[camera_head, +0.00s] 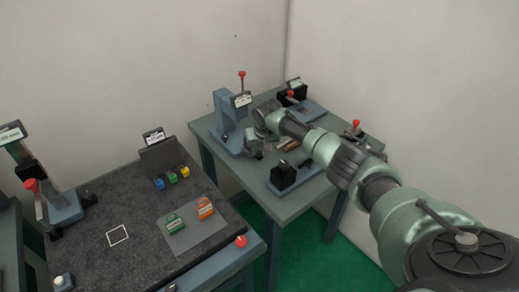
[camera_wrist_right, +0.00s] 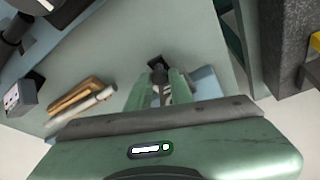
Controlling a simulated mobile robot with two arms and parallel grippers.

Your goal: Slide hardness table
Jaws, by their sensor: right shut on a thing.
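The blue-grey bench tester (camera_head: 229,118) with a red-tipped lever and a small display stands on the back table. It is probably the hardness tester. My right gripper (camera_head: 257,153) is low at its right side, just above the tabletop. In the right wrist view my gripper (camera_wrist_right: 162,84) is shut on a small dark knob (camera_wrist_right: 157,66) between its green fingers. A pale blue plate (camera_wrist_right: 206,80) lies beside the fingers. The knob's link to the sliding table is hidden by the gripper. My left gripper is not in view.
Wooden-looking bars (camera_wrist_right: 78,98) lie near the gripper. A black block fixture (camera_head: 283,176) stands at the table's front, and other red-knobbed devices (camera_head: 291,95) stand behind my arm. The dark bench (camera_head: 100,213) at left holds coloured blocks (camera_head: 172,177) and a grey mat (camera_head: 190,238).

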